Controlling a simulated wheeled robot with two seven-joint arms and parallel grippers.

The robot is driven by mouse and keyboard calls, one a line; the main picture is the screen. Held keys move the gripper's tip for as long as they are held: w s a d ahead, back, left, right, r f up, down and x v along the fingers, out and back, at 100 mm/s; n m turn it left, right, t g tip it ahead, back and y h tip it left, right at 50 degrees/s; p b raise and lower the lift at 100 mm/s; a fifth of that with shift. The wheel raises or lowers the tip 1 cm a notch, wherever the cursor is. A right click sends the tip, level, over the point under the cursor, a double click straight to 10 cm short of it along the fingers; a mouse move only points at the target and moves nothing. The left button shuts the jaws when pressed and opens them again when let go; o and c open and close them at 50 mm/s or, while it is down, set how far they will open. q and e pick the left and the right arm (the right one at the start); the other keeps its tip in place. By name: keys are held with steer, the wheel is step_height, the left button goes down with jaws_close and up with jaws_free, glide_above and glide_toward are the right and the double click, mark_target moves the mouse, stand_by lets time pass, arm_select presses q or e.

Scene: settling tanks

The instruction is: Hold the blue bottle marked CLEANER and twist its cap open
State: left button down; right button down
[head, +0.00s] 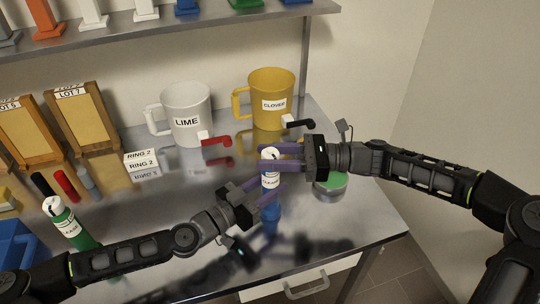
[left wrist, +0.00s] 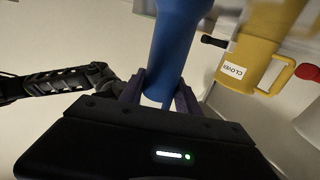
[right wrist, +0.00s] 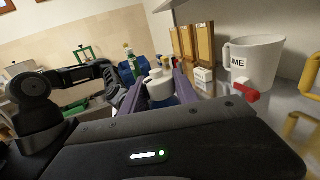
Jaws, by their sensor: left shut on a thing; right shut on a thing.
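The blue bottle (head: 271,211) stands about upright over the steel counter, with a white label partly hidden by my fingers. Its white cap (head: 269,153) is at the top. My left gripper (head: 266,194) is shut on the bottle's body, and the left wrist view shows the blue body (left wrist: 174,50) between the fingers. My right gripper (head: 272,158) is above it, coming from the right, shut on the cap. In the right wrist view the white cap (right wrist: 160,86) sits between the fingers. I cannot tell whether the bottle's base touches the counter.
A white LIME mug (head: 187,115) and a yellow CLOVER mug (head: 270,98) stand behind. A green-topped round container (head: 331,183) is right of the bottle. A green bottle (head: 70,226) and blue bin (head: 14,246) are at left. The shelf (head: 180,22) overhangs the back.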

mark_target(270, 149)
steer(key=n+g, duration=0.3)
steer(key=g, duration=0.2)
steer(key=shift+h, duration=0.4)
steer(key=shift+n+g, duration=0.4)
steer(key=c, duration=0.9)
jaws_free()
steer(key=shift+r, duration=0.1)
step_height(270, 149, up, 10)
steer(key=shift+f, duration=0.1)
steer(key=shift+c, duration=0.2)
